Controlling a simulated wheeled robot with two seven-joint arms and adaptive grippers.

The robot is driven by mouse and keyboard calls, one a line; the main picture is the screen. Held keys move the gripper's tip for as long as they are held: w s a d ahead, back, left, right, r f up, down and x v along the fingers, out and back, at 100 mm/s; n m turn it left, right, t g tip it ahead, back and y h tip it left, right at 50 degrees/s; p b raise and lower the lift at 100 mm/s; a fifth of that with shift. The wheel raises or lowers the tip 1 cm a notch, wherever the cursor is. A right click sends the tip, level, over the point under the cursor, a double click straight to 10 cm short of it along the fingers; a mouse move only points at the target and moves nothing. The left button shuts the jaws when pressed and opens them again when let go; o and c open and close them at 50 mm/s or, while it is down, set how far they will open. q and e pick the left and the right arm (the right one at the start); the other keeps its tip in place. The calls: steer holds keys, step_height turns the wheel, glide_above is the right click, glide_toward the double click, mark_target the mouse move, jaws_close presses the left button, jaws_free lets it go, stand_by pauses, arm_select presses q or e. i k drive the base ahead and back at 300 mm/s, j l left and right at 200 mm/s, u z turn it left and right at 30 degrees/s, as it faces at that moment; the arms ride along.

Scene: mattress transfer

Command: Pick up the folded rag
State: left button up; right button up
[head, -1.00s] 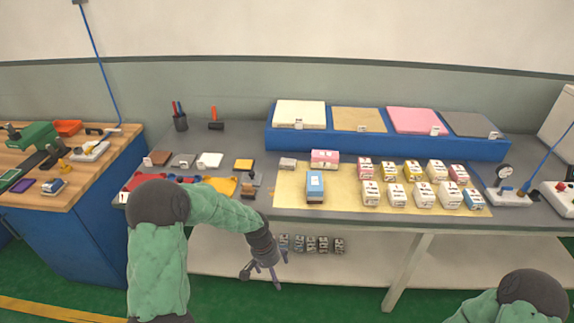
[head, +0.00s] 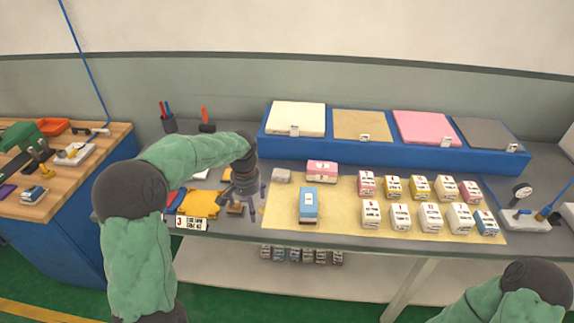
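A yellow cloth (head: 200,204), which looks like the folded rag, lies near the front edge of the grey bench, left of the yellow mat. My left gripper (head: 238,206) points down just to the right of the rag, above a small brown block. Its fingers are spread and nothing shows between them. I cannot tell how far above the bench it is. The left forearm hides part of the bench behind the rag. My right gripper is out of view; only part of its arm shows at the bottom right.
A numbered sign (head: 191,223) sits at the bench edge before the rag. Small boxes stand on the yellow mat (head: 340,222) to the right. A blue rack (head: 390,149) with coloured pads runs along the back. A wooden workbench (head: 98,172) stands at the left.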

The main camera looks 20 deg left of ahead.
mark_target(281, 175)
steer(key=i, duration=0.9)
